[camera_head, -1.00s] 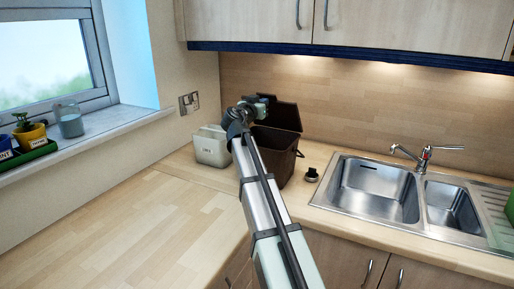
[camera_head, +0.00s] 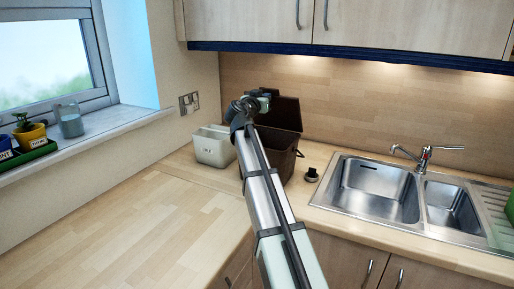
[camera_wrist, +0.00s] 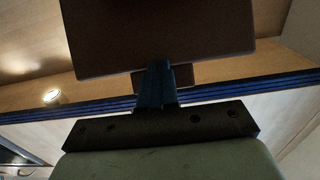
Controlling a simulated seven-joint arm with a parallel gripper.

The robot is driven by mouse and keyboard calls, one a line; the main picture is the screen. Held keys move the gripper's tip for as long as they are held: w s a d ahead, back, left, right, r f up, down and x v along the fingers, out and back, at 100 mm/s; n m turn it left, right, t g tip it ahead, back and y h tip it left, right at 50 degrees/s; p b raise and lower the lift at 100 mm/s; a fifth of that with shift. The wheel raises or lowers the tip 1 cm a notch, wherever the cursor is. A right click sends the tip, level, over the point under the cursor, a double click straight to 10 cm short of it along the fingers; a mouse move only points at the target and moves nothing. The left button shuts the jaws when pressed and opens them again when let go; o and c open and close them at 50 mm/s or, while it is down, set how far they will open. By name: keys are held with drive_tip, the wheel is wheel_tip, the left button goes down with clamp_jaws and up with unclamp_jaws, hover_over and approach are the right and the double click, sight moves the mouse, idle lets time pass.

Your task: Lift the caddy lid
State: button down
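The dark brown caddy (camera_head: 287,163) stands on the counter in the corner, partly hidden behind my arm. Its lid (camera_head: 283,113) is raised and stands steeply tilted at the back of the caddy. My gripper (camera_head: 264,93) is at the upper left edge of the lid. In the wrist view the lid (camera_wrist: 160,35) is a dark panel with a small tab (camera_wrist: 185,75) at its edge. My gripper's fingers (camera_wrist: 157,72) are together and overlap this tab; I see nothing clearly pinched between them.
A cream tub (camera_head: 213,148) stands just left of the caddy. A small dark round object (camera_head: 312,174) lies to its right, beside the steel sink (camera_head: 370,190). Wall cupboards (camera_head: 410,30) hang above. The counter (camera_head: 130,225) at front left is clear.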

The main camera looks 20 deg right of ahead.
sight(271, 90)
idle(0.3)
drive_tip(key=shift+w+d+r, duration=0.55)
drive_tip(key=shift+w+d, duration=0.25)
drive_tip(key=shift+d, duration=0.05)
drive_tip(key=shift+w+d, duration=0.1)
drive_tip(key=shift+w+d+r, duration=0.3)
drive_tip(key=shift+w+d, duration=0.4)
drive_tip(key=shift+w, duration=0.05)
drive_tip(key=shift+d, duration=0.1)
drive_tip(key=shift+w, duration=0.15)
drive_tip(key=shift+x, duration=1.15)
drive_tip(key=shift+d+r, duration=0.1)
drive_tip(key=shift+r, duration=0.1)
